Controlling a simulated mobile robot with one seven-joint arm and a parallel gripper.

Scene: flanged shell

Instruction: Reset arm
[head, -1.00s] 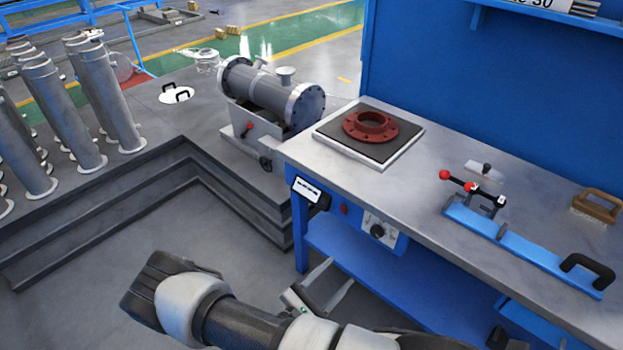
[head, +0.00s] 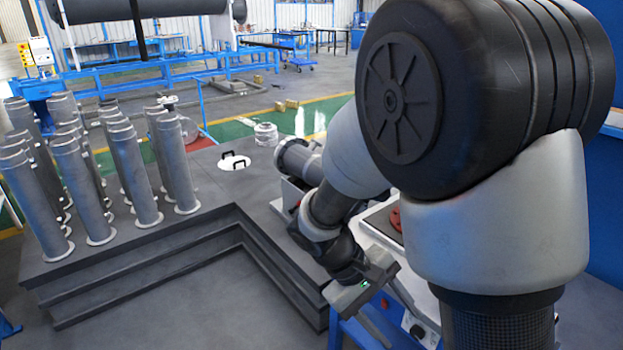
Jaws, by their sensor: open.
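My arm fills the right half of the head view, with a large black joint and white links in front. My gripper (head: 384,306) hangs at the lower middle, below the dark wrist, beside the workbench (head: 418,300). Its jaws are open, and I see nothing held in them. The flanged shell (head: 297,160), a grey cylinder, lies behind my arm at the centre and is mostly hidden. A small part of the red flange (head: 396,218) shows on the bench between my arm links.
Several grey flanged pipes (head: 130,175) stand on the dark stepped platform (head: 200,215) at left. A white disc with black handles (head: 234,162) lies on the platform. A blue wall (head: 604,200) rises at right. Open floor (head: 200,310) lies in front.

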